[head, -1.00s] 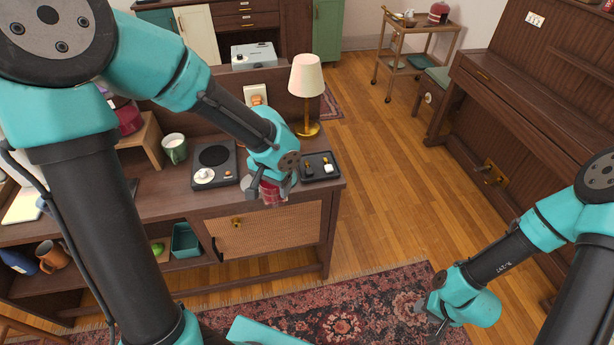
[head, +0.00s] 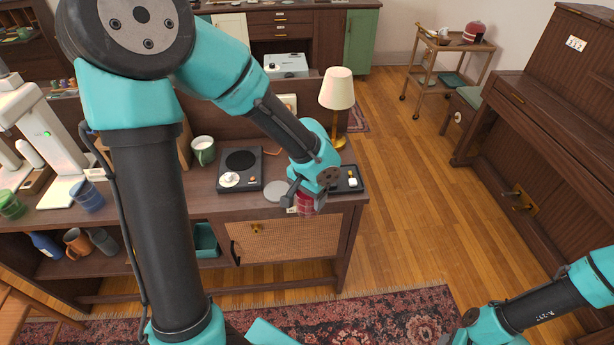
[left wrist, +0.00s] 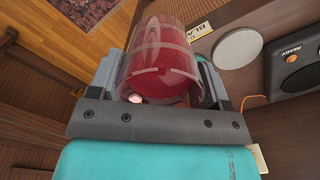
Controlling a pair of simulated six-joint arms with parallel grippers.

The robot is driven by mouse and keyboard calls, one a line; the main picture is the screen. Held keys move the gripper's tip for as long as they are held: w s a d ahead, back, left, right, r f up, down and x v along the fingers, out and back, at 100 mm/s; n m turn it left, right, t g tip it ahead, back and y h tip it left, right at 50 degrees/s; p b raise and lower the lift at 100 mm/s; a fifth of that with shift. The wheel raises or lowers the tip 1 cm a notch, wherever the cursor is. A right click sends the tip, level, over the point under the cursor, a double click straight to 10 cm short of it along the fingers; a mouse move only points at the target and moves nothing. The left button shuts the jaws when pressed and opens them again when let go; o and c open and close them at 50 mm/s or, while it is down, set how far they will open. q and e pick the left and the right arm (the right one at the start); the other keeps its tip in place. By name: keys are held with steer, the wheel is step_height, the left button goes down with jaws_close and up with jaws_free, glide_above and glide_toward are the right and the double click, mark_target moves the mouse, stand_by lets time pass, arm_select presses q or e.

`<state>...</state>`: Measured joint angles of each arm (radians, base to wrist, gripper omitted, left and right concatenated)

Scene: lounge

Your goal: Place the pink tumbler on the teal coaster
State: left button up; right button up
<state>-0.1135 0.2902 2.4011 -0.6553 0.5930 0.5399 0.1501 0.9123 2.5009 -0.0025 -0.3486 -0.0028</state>
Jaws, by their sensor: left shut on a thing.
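My left gripper (head: 303,196) is shut on a translucent dark red-pink tumbler (head: 308,204), at the front edge of the wooden cabinet top. In the left wrist view the tumbler (left wrist: 160,62) lies between the two fingers and fills much of the picture. A pale grey round disc (head: 277,190), perhaps a coaster, lies on the cabinet top just left of the gripper. It also shows in the left wrist view (left wrist: 238,48), apart from the tumbler. I cannot make out a clearly teal coaster. My right gripper (head: 452,336) is partly cut off at the bottom edge; its fingers are unclear.
A black turntable-like device (head: 240,168) stands left of the disc. A lamp (head: 337,95) and a small black tray (head: 349,182) are behind and right of the gripper. A green mug (head: 203,150) stands further left. A label card lies near the disc.

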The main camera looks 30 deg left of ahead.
arm_select(q)
steer(key=w+a+f, duration=0.1)
steer(key=w+a, duration=0.5)
steer(key=w, duration=0.3)
steer(key=shift+w, duration=0.4)
steer(key=shift+w+a+f, duration=0.1)
steer(key=shift+w+a, duration=0.05)
steer(key=shift+w, duration=0.1)
steer(key=shift+w+a+f, duration=0.1)
steer(key=shift+f, duration=1.65)
steer(key=shift+f, duration=0.15)
steer(key=o, duration=1.1)
steer(key=shift+o, duration=0.2)
